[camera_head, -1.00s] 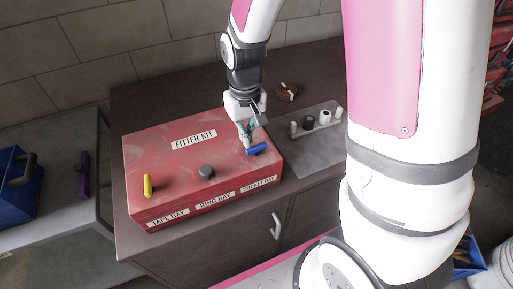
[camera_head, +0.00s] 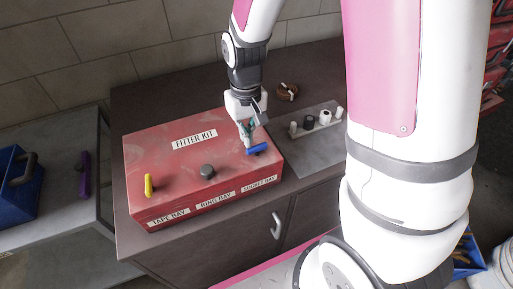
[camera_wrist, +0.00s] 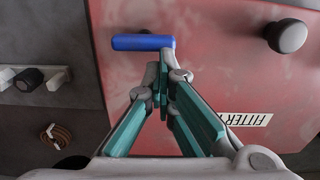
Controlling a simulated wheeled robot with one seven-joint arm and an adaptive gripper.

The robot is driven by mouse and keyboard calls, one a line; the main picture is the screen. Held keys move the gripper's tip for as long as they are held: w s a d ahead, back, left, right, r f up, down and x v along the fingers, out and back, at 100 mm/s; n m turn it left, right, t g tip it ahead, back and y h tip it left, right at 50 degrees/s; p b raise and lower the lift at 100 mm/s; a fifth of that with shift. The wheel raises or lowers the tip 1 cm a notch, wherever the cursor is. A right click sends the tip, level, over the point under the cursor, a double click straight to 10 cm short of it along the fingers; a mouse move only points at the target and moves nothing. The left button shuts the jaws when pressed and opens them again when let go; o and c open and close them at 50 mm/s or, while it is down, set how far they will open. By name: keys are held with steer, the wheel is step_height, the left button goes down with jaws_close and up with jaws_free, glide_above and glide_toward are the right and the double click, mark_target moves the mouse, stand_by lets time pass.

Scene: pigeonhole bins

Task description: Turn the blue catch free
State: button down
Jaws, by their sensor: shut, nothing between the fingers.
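The red box (camera_head: 165,160) labelled FITTER KIT stands on the dark cabinet top, its lid down. The blue catch (camera_head: 257,149) is a bar on the right end of the lid, by the SOCKET BAY label. In the wrist view the blue catch (camera_wrist: 142,42) lies crosswise, just beyond my fingertips. My gripper (camera_head: 247,143) is shut and empty, pointing down at the catch's left end. In the wrist view my gripper (camera_wrist: 167,60) has its tips together close to the bar's right end; I cannot tell whether they touch it.
A dark knob (camera_head: 207,172) and a yellow catch (camera_head: 148,185) are on the same lid. A grey plate (camera_head: 305,150) with several pegs lies to the right, with a brown coil (camera_head: 288,91) behind. A blue bin (camera_head: 14,185) stands far left.

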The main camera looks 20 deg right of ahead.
steer(key=shift+w+d+r+p, duration=0.1)
steer(key=shift+d+r+p, duration=0.15)
steer(key=shift+r+p, duration=0.55)
steer(key=shift+w+d+r+p, duration=0.1)
steer(key=shift+d+r+p, duration=0.25)
steer(key=shift+r, duration=0.75)
steer(key=shift+a+r+p, duration=0.2)
steer(key=shift+r+p, duration=0.2)
steer(key=shift+r, duration=0.3)
step_height(320, 180, up, 12)
